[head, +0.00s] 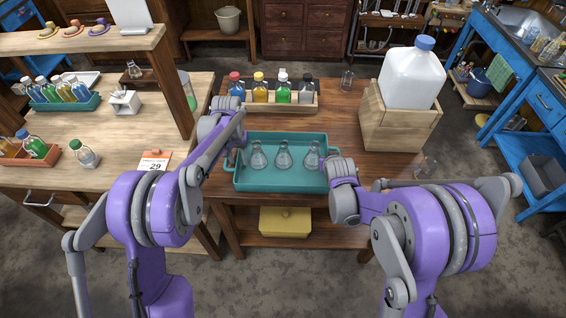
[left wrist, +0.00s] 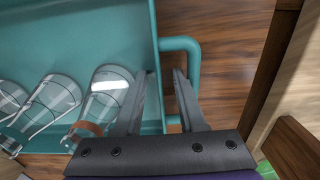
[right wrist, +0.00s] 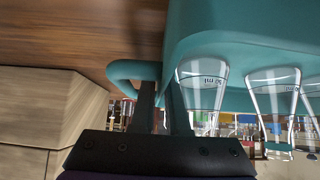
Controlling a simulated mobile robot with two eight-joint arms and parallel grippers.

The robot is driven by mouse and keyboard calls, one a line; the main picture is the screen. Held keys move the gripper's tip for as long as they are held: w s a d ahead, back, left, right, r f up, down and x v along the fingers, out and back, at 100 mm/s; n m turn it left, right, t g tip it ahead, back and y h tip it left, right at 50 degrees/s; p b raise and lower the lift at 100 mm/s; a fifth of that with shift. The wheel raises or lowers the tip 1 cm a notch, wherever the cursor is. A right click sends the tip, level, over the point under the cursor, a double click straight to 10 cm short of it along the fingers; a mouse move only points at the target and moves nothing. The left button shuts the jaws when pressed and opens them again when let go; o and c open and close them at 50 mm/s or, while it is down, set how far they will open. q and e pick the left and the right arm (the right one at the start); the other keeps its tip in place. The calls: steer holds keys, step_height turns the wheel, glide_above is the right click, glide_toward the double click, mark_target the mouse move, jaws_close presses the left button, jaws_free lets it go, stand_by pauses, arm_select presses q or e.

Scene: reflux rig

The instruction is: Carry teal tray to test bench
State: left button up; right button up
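The teal tray (head: 240,182) rests on the wooden table in the middle of the head view, with several clear flasks (head: 283,157) standing in it. My left gripper (head: 237,150) is at the tray's left end. In the left wrist view its fingers (left wrist: 163,78) are apart, near the tray's side wall and handle (left wrist: 183,44). My right gripper (head: 332,170) is at the right end. In the right wrist view its fingers (right wrist: 161,85) are apart beside the other handle (right wrist: 124,70). My wrist partly hides the right handle in the head view.
A wooden rack of capped bottles (head: 290,107) stands just behind the tray. A wooden crate (head: 398,130) with a large white jug (head: 411,76) stands to the right. A wooden bench (head: 60,176) with bottles and a calendar (head: 154,161) is at the left. A yellow box (head: 285,222) sits on the lower shelf.

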arm_select(q)
steer(key=shift+f, duration=0.1)
jaws_close()
stand_by(1.6)
